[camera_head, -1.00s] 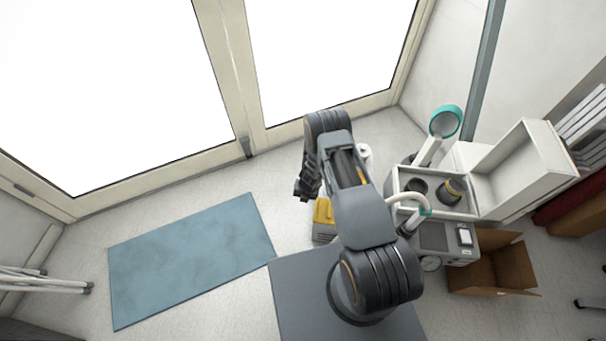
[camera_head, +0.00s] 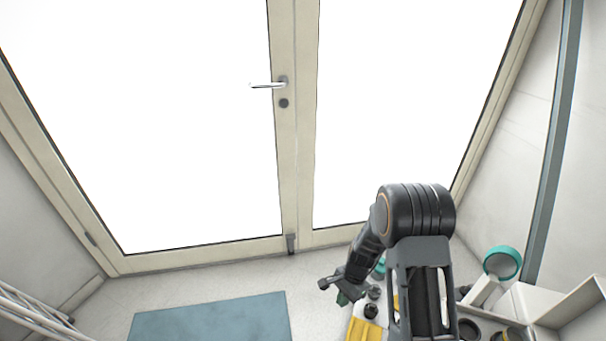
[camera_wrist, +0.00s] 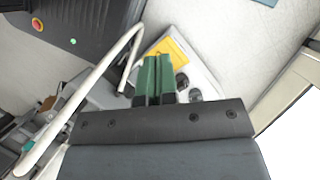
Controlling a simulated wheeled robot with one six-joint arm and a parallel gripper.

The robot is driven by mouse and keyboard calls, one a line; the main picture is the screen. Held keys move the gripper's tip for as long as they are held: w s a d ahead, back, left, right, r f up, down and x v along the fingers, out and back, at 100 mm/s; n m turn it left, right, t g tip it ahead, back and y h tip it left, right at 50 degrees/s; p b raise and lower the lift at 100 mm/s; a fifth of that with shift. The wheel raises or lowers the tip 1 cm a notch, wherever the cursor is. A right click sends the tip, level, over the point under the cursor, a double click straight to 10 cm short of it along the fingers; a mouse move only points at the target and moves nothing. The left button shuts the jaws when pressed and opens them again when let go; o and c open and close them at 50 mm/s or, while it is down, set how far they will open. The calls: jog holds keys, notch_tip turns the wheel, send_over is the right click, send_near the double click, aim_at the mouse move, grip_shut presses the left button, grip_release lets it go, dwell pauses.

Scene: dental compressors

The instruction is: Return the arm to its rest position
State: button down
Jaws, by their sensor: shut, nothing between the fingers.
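My gripper (camera_head: 343,291) hangs from my bent arm at the lower right of the centre in the head view. In the wrist view its two green fingers (camera_wrist: 155,78) lie together, with nothing between them. They are in front of a white unit (camera_wrist: 205,84) with a yellow panel (camera_wrist: 175,50) and dark round parts. The yellow panel also shows below my gripper in the head view (camera_head: 364,330). I cannot tell how far the fingertips are from the unit.
Glazed double doors (camera_head: 297,130) with a lever handle (camera_head: 268,85) fill the background. A blue mat (camera_head: 212,320) lies on the floor at left. A teal-rimmed round part (camera_head: 502,263) and white boxes stand at right. A pale curved tube (camera_wrist: 100,75) crosses the wrist view.

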jog(key=s+d+r+n+t+h+p, duration=0.1)
jog(key=s+r+n+t+p, duration=0.1)
jog(key=r, duration=1.2)
jog(key=s+d+r+n+t+h+p, duration=0.1)
jog(key=s+r+n+p, duration=0.3)
jog(key=r, duration=1.1)
jog(key=s+d+r+n+t+p, duration=0.2)
jog(key=r+p, duration=0.5)
jog(key=r, duration=0.7)
jog(key=s+n+t, duration=0.1)
jog(key=s+n, duration=0.1)
jog(key=n, duration=0.1)
jog(key=shift+r+t+h, duration=0.25)
jog(key=shift+t+h, duration=0.15)
